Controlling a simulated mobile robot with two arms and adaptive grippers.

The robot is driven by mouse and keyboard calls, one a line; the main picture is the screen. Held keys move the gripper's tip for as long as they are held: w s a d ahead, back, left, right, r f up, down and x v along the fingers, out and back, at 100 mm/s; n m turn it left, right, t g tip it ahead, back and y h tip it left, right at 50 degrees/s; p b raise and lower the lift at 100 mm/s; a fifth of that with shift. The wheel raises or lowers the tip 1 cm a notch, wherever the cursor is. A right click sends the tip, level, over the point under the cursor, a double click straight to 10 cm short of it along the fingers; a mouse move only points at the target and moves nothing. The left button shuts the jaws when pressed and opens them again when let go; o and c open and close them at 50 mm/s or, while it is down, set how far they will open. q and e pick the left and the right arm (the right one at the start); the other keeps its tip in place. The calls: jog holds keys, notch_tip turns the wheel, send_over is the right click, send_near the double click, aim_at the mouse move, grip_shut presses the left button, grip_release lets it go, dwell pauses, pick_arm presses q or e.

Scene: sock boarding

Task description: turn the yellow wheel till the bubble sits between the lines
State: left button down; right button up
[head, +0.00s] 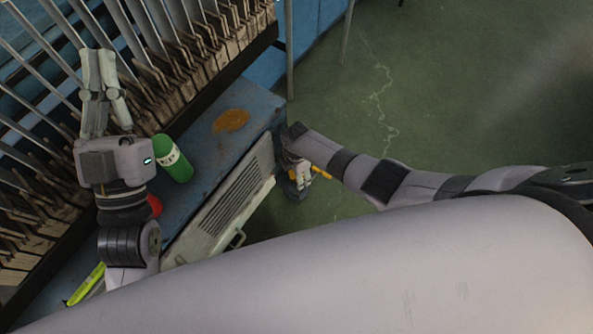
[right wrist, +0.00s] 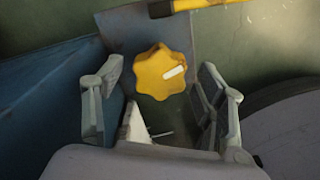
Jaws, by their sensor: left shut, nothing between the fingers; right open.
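The yellow wheel (right wrist: 160,72) is a lobed knob with a white mark pointing right and slightly up. In the right wrist view it appears between the fingers of my right gripper (right wrist: 160,82), which is open with a gap on both sides. I cannot tell how deep the wheel sits between them. In the head view my right gripper (head: 298,178) is low at the end of the bench and largely hides the wheel. My left gripper (head: 98,62) is shut and empty, raised in front of the rack. The bubble and its lines cannot be made out.
A rack of upright boards (head: 190,55) stands behind the blue bench (head: 203,150). A green bottle (head: 172,158) lies on the bench near my left arm. A grey louvred panel (head: 230,205) fronts the bench. A yellow bar (right wrist: 205,4) crosses above the wheel. Green floor (head: 450,90) is clear at right.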

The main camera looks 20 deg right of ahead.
notch_tip(320, 180, up, 12)
dwell(0.7)
dwell(0.5)
